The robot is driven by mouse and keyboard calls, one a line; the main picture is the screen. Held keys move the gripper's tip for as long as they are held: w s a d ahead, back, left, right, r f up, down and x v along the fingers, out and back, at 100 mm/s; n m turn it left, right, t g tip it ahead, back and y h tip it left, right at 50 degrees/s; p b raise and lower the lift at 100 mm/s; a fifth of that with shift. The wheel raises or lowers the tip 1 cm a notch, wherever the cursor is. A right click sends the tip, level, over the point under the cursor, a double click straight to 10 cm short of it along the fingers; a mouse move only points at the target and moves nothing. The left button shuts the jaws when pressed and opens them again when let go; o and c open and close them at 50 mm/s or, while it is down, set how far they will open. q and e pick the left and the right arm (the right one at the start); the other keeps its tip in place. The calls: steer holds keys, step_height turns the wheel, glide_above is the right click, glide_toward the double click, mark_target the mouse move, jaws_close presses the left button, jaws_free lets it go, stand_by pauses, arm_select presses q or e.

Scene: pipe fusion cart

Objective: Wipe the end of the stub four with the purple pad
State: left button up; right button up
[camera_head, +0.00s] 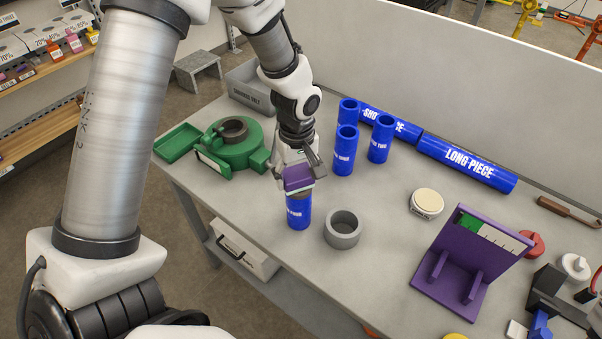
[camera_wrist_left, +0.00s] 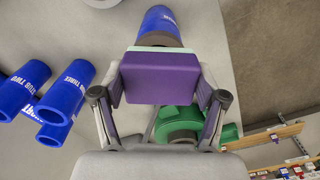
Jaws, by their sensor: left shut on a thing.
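My left gripper (camera_head: 299,172) is shut on the purple pad (camera_head: 298,178). The pad also shows between the fingers in the left wrist view (camera_wrist_left: 160,78), with a pale green layer along its edge. Stub four (camera_head: 299,212) is a blue upright tube just below the pad in the head view. Its side shows in the left wrist view (camera_wrist_left: 160,22), beyond the pad. The pad is at the stub's upper end; whether they touch is hidden. A dark and white part at the right edge may be my right gripper, cut off by the frame.
A grey ring (camera_head: 342,229) stands close to the right of stub four. Several blue stubs (camera_head: 345,151) stand behind, near the long piece (camera_head: 466,164). A green fixture (camera_head: 232,147) is at the left. A purple stand (camera_head: 467,262) and a round white-topped tin (camera_head: 427,203) are at the right.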

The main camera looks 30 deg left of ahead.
arm_select(q)
steer(key=shift+s, duration=0.15)
step_height(320, 180, up, 7)
steer(key=p, duration=0.6)
steer(key=shift+a, duration=0.1)
steer(key=shift+a+f+b, duration=0.15)
steer(key=shift+a+b, duration=0.15)
steer(key=a+b, duration=0.1)
steer(key=a, duration=0.6)
steer(key=shift+w+a, duration=0.2)
steer(key=shift+w, duration=0.2)
